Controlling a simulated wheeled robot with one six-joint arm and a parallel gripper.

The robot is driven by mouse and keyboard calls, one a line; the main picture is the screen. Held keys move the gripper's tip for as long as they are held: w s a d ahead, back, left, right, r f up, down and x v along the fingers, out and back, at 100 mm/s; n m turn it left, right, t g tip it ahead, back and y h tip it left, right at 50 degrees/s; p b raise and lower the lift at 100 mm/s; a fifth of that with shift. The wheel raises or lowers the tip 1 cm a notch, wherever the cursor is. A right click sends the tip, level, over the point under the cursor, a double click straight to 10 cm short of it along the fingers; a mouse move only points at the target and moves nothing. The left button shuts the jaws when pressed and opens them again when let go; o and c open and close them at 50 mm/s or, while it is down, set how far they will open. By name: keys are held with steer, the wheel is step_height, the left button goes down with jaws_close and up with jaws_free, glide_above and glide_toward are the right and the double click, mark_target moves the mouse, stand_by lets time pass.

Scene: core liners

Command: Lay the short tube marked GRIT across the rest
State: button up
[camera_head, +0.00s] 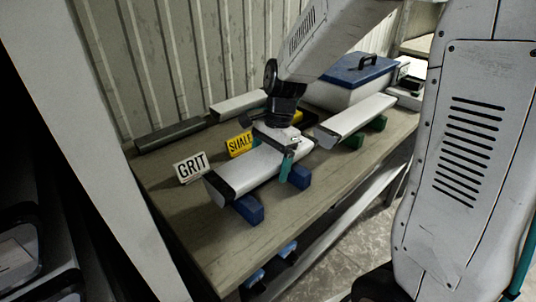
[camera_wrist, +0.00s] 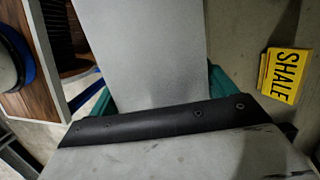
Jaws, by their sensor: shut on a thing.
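My gripper (camera_head: 272,155) has its teal fingers shut on a pale tube with a black end (camera_head: 250,172), one finger on each side. In the wrist view the tube's smooth grey-white surface (camera_wrist: 145,50) runs between the teal fingers (camera_wrist: 160,88). The tube lies level across, or just above, a rest of two blue blocks (camera_head: 249,208); I cannot tell whether it touches them. A white card reading GRIT (camera_head: 191,168) stands behind its near end. No lettering shows on the tube itself.
A yellow SHALE card (camera_head: 239,144) stands farther along, also seen in the wrist view (camera_wrist: 285,76). Another pale tube (camera_head: 352,117) lies on green blocks (camera_head: 353,141). A dark tube (camera_head: 170,135) and a white one (camera_head: 238,104) lie by the wall. A blue-lidded box (camera_head: 350,75) stands behind.

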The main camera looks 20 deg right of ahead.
mark_target(274, 151)
steer(key=shift+d+x, duration=0.15)
steer(key=shift+x, duration=0.6)
steer(key=shift+d+x, duration=0.15)
steer(key=shift+x, duration=0.6)
steer(key=shift+f, duration=0.3)
steer(key=o, duration=1.8)
steer(key=v, duration=1.1)
steer(key=shift+d+r, duration=0.1)
steer(key=shift+r, duration=0.3)
steer(key=shift+s+r, duration=0.1)
steer(key=shift+r, duration=0.15)
steer(key=s+r+n, duration=0.1)
steer(key=s+n, duration=0.3)
steer(key=s, duration=0.3)
steer(key=s+r+n+t+h, duration=0.1)
steer(key=s+n, duration=0.4)
steer(key=s, duration=0.3)
steer(key=s+r+n+t+h, duration=0.1)
steer(key=s+n, duration=0.4)
steer(key=s, duration=0.2)
steer(key=shift+s+d+r, duration=0.2)
steer(key=shift+s+d, duration=0.05)
steer(key=shift+s, duration=0.1)
